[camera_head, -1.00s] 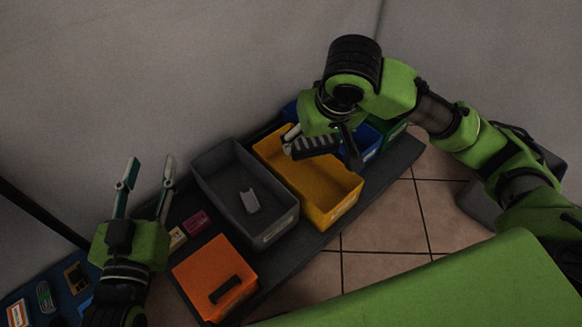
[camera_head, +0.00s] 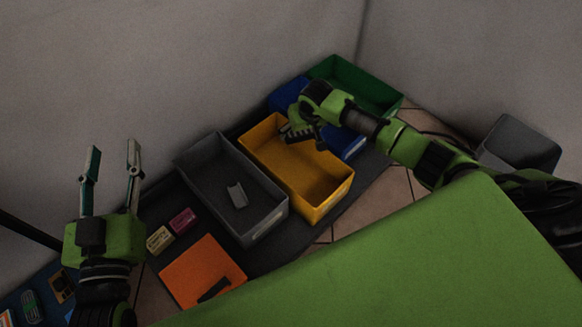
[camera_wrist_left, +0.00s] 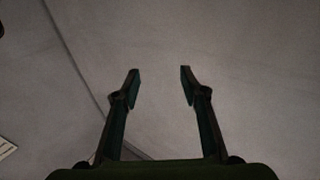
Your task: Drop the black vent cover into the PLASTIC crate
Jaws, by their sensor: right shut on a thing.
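My right gripper (camera_head: 300,126) is over the far end of the yellow crate (camera_head: 325,214), beside the blue crate. It is shut on the dark ridged vent cover (camera_head: 297,134), which is small and partly hidden by the gripper. My left gripper (camera_head: 113,160) is open and empty at the left, its fingers pointing up; in the left wrist view it is also open (camera_wrist_left: 160,80) with only wall and floor beyond. Crates stand in a row: grey (camera_head: 207,187), yellow, blue (camera_head: 352,150) and green (camera_head: 385,103). The labels are too small to read, so I cannot tell which says PLASTIC.
The grey crate holds a small light grey piece (camera_head: 237,195). An orange box (camera_head: 205,270) with a dark slot stands in front. Pink (camera_head: 182,221) and cream (camera_head: 160,240) blocks lie to its left. A dark bin (camera_head: 520,150) stands at the right; the wall is close behind.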

